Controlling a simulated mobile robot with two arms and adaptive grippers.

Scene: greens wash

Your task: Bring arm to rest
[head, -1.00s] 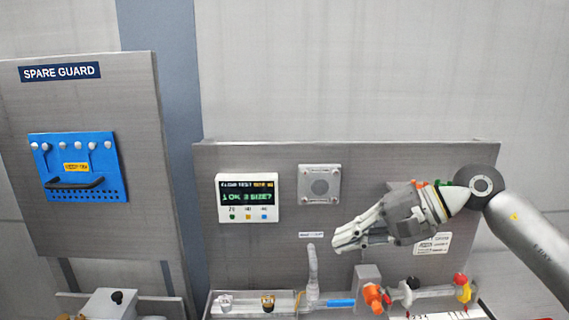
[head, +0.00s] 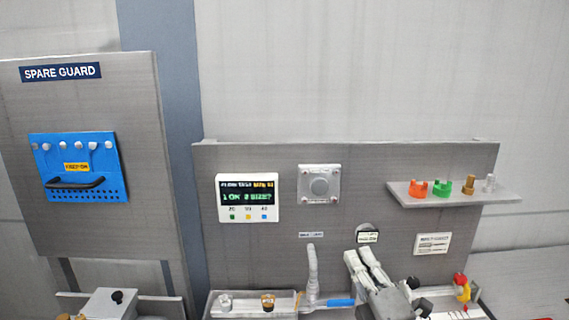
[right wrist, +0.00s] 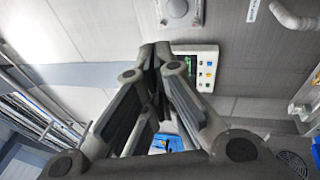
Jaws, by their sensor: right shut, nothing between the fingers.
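My right gripper (head: 364,256) is low at the right of centre in the head view, in front of the grey panel (head: 260,160). Its fingers point up and are together, with nothing between them. In the right wrist view the closed fingertips (right wrist: 155,52) overlap the edge of the white display box (right wrist: 203,62); I see no contact. The rest of the right arm is mostly below the head view. My left gripper is in neither view.
A shelf (head: 455,193) with coloured fittings juts from the panel at right. A grey pipe (head: 312,270) with a blue-handled valve (head: 341,302) stands left of the gripper. A blue guard (head: 80,166) hangs on the left panel.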

